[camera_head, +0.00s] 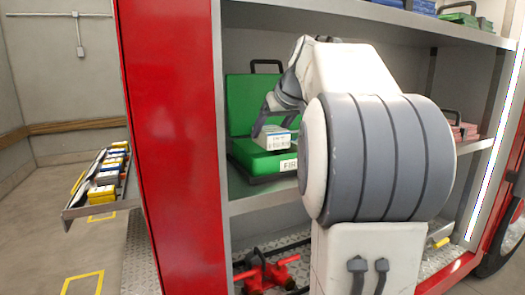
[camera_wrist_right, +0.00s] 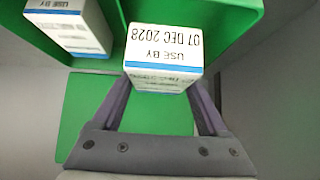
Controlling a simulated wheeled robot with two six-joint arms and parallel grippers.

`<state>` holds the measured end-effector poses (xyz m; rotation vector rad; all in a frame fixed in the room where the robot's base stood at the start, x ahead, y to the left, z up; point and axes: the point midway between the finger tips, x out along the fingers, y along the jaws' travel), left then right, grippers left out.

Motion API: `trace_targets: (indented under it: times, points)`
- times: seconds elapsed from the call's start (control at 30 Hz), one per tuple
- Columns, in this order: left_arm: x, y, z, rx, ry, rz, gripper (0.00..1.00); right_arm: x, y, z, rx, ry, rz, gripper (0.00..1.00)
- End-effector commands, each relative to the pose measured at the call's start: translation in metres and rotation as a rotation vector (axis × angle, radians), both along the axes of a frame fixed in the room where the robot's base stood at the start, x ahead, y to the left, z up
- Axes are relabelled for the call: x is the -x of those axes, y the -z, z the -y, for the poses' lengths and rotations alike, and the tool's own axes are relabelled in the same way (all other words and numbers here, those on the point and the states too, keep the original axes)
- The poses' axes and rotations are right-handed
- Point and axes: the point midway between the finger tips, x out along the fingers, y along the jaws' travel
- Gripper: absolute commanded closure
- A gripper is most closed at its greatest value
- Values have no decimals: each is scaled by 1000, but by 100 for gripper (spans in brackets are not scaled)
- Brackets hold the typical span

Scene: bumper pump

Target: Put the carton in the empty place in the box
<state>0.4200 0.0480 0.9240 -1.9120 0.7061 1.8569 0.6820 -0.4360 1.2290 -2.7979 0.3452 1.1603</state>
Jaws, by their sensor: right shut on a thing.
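The carton (camera_head: 273,139) is white with a blue stripe and shows at the open green box (camera_head: 246,150) on the shelf. In the right wrist view the carton (camera_wrist_right: 165,52) has "USE BY 07 DEC 2028" printed on its top. My right gripper (camera_head: 280,116) is shut on it; its fingers (camera_wrist_right: 162,88) are on either side. A second, similar carton (camera_wrist_right: 72,25) stands in the green box (camera_wrist_right: 235,14), apart from the held one. Whether the held carton touches the box floor cannot be told. My left gripper is not in view.
The shelf (camera_head: 250,204) is inside a red vehicle body (camera_head: 170,140). The box lid (camera_head: 250,95) stands upright behind the box. A tray (camera_head: 75,205) of yellow, white and dark packs is at left. Red fittings (camera_head: 268,272) lie below the shelf.

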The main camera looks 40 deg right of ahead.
Motion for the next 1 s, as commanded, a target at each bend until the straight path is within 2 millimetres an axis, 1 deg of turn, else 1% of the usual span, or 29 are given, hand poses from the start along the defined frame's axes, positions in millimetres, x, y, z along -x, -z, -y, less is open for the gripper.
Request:
trace_targets:
  times: [0.03, 0.13, 0.23, 0.4, 0.5, 0.77, 0.9, 0.93, 0.97, 1.0]
  points:
    - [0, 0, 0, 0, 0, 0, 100, -7, 5, -4, -2, -3, -1, 81]
    - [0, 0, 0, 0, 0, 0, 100, -15, 10, -8, 0, 0, 0, 81]
    - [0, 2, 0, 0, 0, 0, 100, -17, 16, -9, -1, 2, 0, 81]
    - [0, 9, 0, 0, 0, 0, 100, -16, 42, -9, -3, 3, 0, 81]
    - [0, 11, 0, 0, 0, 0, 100, -16, 50, -9, -1, 3, 0, 81]
    - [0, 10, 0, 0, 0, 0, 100, -16, 51, -8, 1, 4, 2, 81]
    - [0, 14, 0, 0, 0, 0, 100, -16, 56, -8, 0, 3, 2, 81]
    - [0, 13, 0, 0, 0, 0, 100, -16, 55, -8, 0, 3, 1, 16]
    - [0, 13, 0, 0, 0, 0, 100, -16, 54, -8, 0, 3, 1, 4]
    - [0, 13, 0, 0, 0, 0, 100, -16, 54, -8, 0, 3, 1, 0]
